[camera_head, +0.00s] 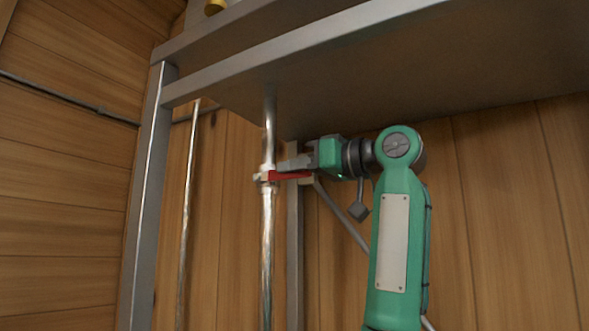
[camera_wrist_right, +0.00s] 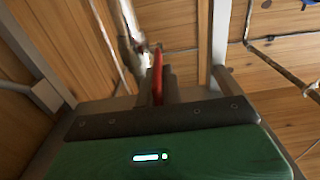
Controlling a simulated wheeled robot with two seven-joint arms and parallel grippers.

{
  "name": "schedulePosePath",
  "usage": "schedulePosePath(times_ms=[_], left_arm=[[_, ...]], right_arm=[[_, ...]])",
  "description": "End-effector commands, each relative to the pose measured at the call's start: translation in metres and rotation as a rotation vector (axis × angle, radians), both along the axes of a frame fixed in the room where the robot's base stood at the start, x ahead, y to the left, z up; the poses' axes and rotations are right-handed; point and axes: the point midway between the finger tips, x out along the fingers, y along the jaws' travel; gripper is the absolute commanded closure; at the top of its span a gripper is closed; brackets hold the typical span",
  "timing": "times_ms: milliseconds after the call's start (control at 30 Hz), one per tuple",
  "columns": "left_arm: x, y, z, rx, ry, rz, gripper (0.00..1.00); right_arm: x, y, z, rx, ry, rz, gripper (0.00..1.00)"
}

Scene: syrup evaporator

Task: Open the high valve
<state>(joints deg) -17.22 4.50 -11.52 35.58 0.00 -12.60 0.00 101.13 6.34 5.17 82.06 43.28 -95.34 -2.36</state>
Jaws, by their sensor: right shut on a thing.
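The high valve sits on a vertical metal pipe (camera_head: 267,235) under the raised metal platform. Its red handle (camera_head: 291,176) points right from the pale valve body (camera_head: 266,176), roughly level. My right gripper (camera_head: 290,167) reaches in from the right, with its fingers at the handle. In the right wrist view the red handle (camera_wrist_right: 158,76) stands between the two dark fingers of my right gripper (camera_wrist_right: 159,88), which is shut on it. The pipe and valve (camera_wrist_right: 129,35) show just beyond the fingertips. My left gripper is in neither view.
A metal platform (camera_head: 400,60) hangs close above my right arm. A metal post (camera_head: 146,200) and a thinner pipe (camera_head: 187,220) stand to the left. A grey upright (camera_head: 295,240) stands just right of the valve pipe. Wooden plank walls (camera_head: 490,200) lie behind.

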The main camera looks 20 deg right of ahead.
Motion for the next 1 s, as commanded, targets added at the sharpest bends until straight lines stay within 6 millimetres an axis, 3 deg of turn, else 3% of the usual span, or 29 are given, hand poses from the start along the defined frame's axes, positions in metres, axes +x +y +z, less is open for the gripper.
schedulePosePath(times_ms=[600,1000], left_arm=[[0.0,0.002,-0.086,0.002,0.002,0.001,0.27],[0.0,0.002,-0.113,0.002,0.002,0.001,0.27]], right_arm=[[0.003,0.002,-0.038,0.223,-0.286,0.0,1.0],[0.006,0.005,-0.047,0.346,-0.444,-0.001,1.0]])
